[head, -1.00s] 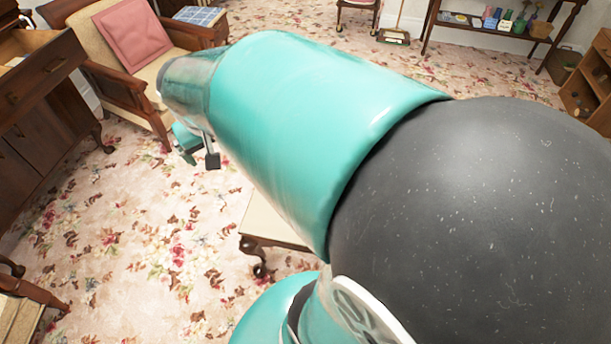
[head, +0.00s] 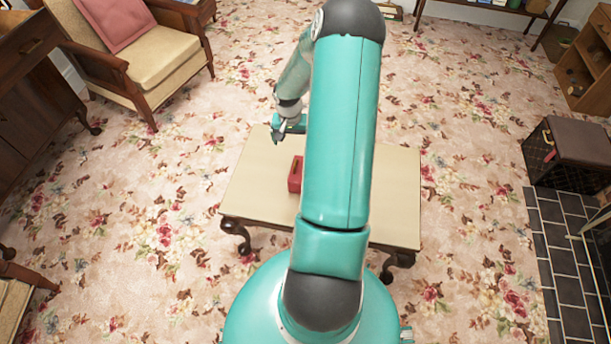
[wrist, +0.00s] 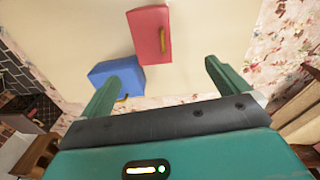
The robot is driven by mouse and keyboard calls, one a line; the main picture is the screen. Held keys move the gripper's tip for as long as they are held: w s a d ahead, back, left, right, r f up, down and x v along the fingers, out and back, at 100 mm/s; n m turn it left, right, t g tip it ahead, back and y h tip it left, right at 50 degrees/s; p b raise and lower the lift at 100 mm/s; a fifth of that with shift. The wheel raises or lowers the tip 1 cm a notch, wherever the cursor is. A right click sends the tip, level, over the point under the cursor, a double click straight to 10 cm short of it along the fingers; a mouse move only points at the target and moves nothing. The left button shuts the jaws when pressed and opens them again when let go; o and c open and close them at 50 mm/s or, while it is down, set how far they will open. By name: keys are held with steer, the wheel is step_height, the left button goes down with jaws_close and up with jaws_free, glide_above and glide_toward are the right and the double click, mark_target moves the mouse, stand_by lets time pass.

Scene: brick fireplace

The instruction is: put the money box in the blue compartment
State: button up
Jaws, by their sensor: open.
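My gripper (head: 283,130) is above the far left part of a low table (head: 250,190), left of my upper arm in the head view. In the wrist view my gripper (wrist: 162,72) has its two green fingers wide apart, with nothing between them. A red box-like thing (head: 294,178) stands on the table; the wrist view shows it (wrist: 150,32) beyond the fingers, with a yellow strip. A blue box-like thing (wrist: 112,72) with a small yellow part lies beside it, partly behind the left finger. My arm probably hides it in the head view. I cannot tell which is the money box.
An armchair (head: 165,58) with a pink cushion stands at upper left, beside a dark wooden cabinet (head: 35,100). A dark chest (head: 570,150) stands at right by black hearth tiles (head: 560,250). Flowered carpet around the table is clear.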

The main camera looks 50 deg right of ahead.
steer(key=shift+m+y, duration=0.3)
steer(key=shift+m, duration=0.2)
steer(key=f, duration=0.6)
steer(key=s+d+f, duration=0.1)
steer(key=f, duration=0.5)
steer(key=s+d+f, duration=0.1)
steer(key=f, duration=0.6)
steer(key=shift+c, duration=0.4)
steer(key=c, duration=1.1)
